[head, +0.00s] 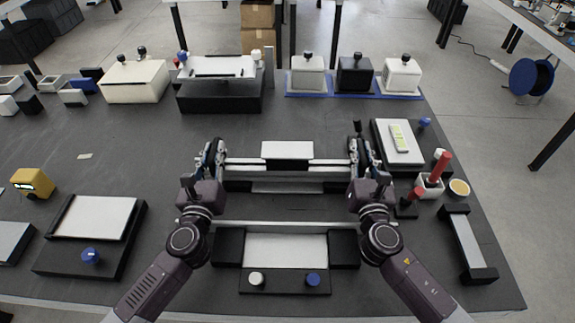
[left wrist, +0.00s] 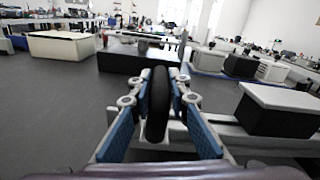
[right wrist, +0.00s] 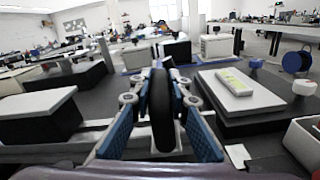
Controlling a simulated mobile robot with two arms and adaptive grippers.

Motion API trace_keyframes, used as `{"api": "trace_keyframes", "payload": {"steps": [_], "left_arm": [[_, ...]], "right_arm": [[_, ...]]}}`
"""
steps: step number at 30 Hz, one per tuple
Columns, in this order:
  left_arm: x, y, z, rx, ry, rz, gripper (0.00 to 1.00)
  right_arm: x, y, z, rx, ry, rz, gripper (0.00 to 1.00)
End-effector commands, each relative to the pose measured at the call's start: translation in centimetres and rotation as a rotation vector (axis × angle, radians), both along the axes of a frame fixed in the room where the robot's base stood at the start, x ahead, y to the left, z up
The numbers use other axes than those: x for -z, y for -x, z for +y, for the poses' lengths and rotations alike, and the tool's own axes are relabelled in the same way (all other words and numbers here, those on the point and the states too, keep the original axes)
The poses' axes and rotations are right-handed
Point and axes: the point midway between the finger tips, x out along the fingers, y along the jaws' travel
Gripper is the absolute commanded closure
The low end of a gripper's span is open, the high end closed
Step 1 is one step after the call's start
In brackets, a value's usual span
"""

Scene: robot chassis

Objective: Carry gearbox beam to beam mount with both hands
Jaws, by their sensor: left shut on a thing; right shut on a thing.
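The gearbox beam (head: 240,162) is a long pale bar lying crosswise between my two grippers in the head view, with a white-topped dark box (head: 287,150) at its middle. My left gripper (head: 213,158) is shut on the black round grip at the beam's left end; that grip (left wrist: 158,105) stands between the fingers in the left wrist view. My right gripper (head: 362,158) is shut on the matching grip (right wrist: 162,110) at the right end. A fixture with two black side blocks and a pale plate (head: 286,250) lies nearer me; I cannot tell whether it is the beam mount.
A black-edged tray (head: 95,215) lies at left. A dark stand with a pale plate (head: 398,140), red-handled tools (head: 438,172) and a black-ended holder (head: 468,245) are at right. Bins (head: 353,75) and boxes line the back. Bare mat lies left of my left gripper.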

Motion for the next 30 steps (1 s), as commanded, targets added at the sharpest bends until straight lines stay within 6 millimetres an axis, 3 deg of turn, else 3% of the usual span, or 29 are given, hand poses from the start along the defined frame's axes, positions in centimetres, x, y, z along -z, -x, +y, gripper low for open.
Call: {"api": "trace_keyframes", "payload": {"steps": [10, 11, 20, 30], "left_arm": [[0.0, 0.0, 0.1, -0.003, 0.002, 0.001, 1.00], [-0.7, -0.1, 0.0, -0.002, 0.002, -0.012, 1.00], [-1.1, -0.1, 0.0, -0.003, 0.004, -0.009, 1.00], [-3.1, -0.1, 0.0, -0.003, 0.006, -0.011, 1.00]], "right_arm": [[0.0, 0.0, 0.0, 0.002, -0.003, 0.001, 1.00], [-0.7, -0.1, 0.0, 0.001, -0.003, -0.012, 1.00], [-1.1, -0.1, 0.0, 0.002, -0.005, -0.010, 1.00], [-3.1, -0.1, 0.0, 0.003, -0.006, -0.012, 1.00]]}}
